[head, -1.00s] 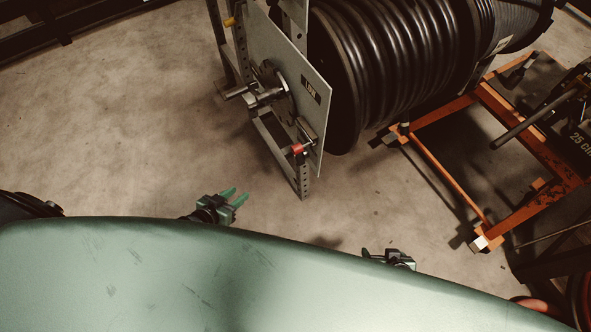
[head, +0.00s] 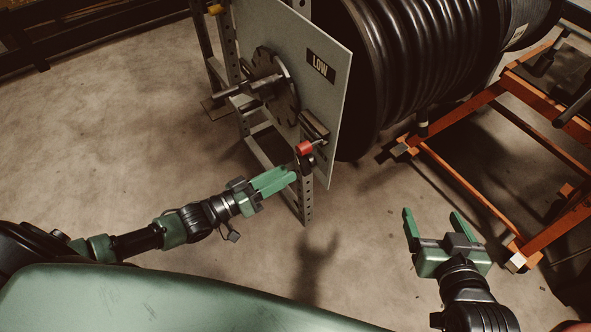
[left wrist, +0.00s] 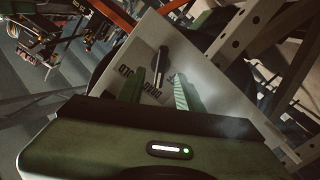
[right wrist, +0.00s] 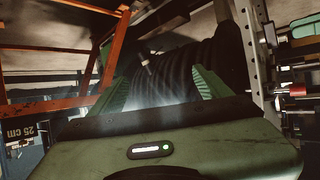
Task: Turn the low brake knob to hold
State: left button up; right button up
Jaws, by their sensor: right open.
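The grey panel (head: 325,98) marked LOW stands in front of the hose reel. At its lower part are a dark bar-shaped knob (head: 314,124) and a red-ended part (head: 304,147). In the left wrist view a dark knob (left wrist: 160,65) on the panel sits between the words HOLD and DRAG, beyond my fingers. My left gripper (head: 288,180) is just below and left of the red end, apparently not touching it. Its fingers are apart in its wrist view, with nothing held. My right gripper (head: 432,218) is open and empty, lower right of the panel.
A round black plate with a metal handle (head: 262,86) is on the panel's upper left. A perforated metal post (head: 306,203) stands under the panel. The hose reel (head: 405,70) is behind it. An orange frame (head: 465,190) stands at right. The floor between my arms is clear.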

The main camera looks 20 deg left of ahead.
aim_at(300, 166)
pick_arm(q)
jog(key=x, duration=0.4)
jog(key=shift+w+d+b, duration=0.15)
jog(key=shift+b, duration=0.25)
pick_arm(e)
jog(key=r+t, duration=0.1)
jog(key=w+r, duration=0.1)
jog(key=r, duration=0.1)
jog(key=w+a+r+t, duration=0.1)
jog(key=shift+w+a+r+t+y, duration=0.1)
jog(key=shift+w+r+t+y, duration=0.05)
jog(key=shift+t+y, duration=0.2)
pick_arm(q)
grip_shut()
